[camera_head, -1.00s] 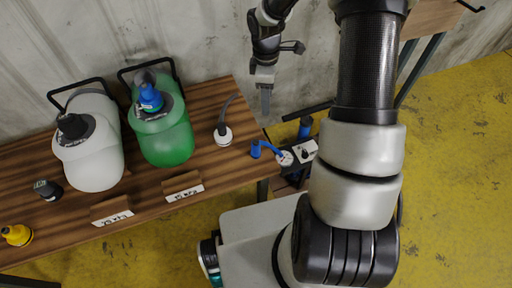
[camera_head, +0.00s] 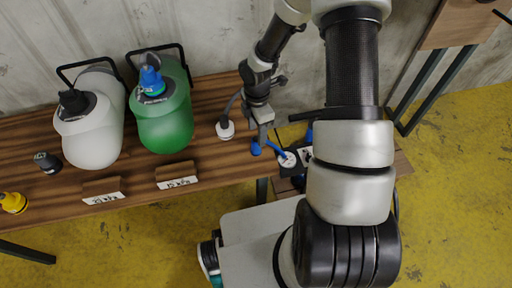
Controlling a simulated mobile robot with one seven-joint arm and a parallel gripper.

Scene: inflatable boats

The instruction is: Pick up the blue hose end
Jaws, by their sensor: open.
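The blue hose (camera_head: 276,149) shows in the head view near the right part of the wooden table, running to a small round white gauge (camera_head: 287,159). Its blue end (camera_head: 256,148) points up-left and lies just below my gripper. My gripper (camera_head: 263,137) points down with its fingers open, right above or beside the blue end. From this angle I cannot tell whether the fingers touch it or are around it. The fingers cover part of the hose.
A white jug (camera_head: 92,140) and a green jug (camera_head: 166,125) with a blue cap stand on the table (camera_head: 225,170) to the left. A round white fitting with a grey hose (camera_head: 225,130) is close left of my gripper. Two label stands line the front edge.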

